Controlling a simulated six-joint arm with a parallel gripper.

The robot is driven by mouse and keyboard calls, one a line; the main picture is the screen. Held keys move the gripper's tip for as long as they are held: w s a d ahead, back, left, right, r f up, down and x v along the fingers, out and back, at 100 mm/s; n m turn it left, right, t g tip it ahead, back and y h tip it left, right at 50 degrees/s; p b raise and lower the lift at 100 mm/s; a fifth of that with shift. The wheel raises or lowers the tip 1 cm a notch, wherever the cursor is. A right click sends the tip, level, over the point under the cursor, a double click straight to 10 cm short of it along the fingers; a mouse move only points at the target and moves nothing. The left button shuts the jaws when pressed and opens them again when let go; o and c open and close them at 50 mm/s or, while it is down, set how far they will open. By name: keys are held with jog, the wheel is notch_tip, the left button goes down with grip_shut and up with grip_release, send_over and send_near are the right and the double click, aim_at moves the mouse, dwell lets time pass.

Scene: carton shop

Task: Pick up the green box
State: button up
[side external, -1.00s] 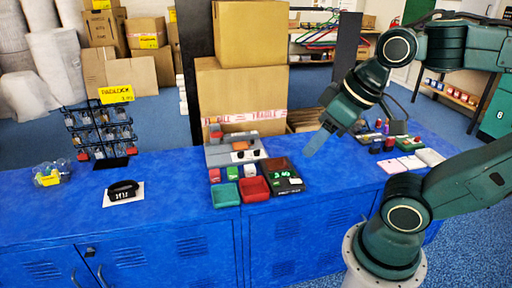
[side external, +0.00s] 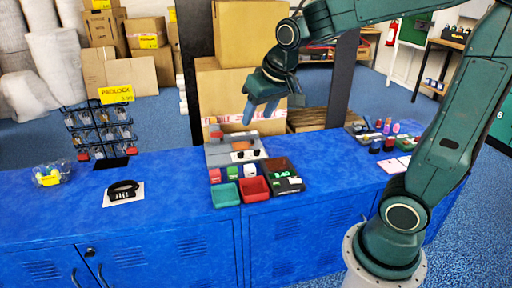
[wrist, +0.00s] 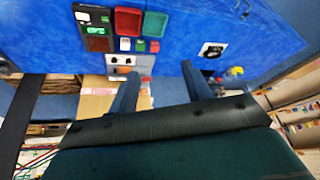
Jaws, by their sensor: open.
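The green box (side external: 232,172) is a small block on the blue counter, between a small red box (side external: 215,175) and a small white box (side external: 250,171). In the wrist view the green box (wrist: 140,46) shows small, in the upper middle, between the white and red ones. My gripper (side external: 259,112) is open and empty. It hangs high above the back of the counter, in front of the stacked cartons and well apart from the green box. Its two fingers (wrist: 161,70) show spread in the wrist view.
A green tray (side external: 225,195) and a red tray (side external: 255,189) sit in front of the small boxes. A dark card terminal (side external: 288,185) is to the right and a grey device (side external: 222,153) behind. A padlock rack (side external: 100,130) stands left. The counter's left part is mostly clear.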

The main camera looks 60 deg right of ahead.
jog(key=w+d+f+m, duration=0.2)
jog(key=w+d+f, duration=0.15)
jog(key=w, duration=0.35)
jog(key=m+g+h, duration=0.2)
jog(key=m, duration=0.2)
send_over(232, 170)
jog(key=s+a, duration=0.3)
notch_tip(232, 170, down, 22)
jog(key=shift+s+a+r, duration=0.15)
jog(key=shift+s+a, duration=0.05)
jog(key=shift+x, duration=4.25)
jog(key=shift+w+d, duration=0.1)
jog(key=shift+x, duration=2.55)
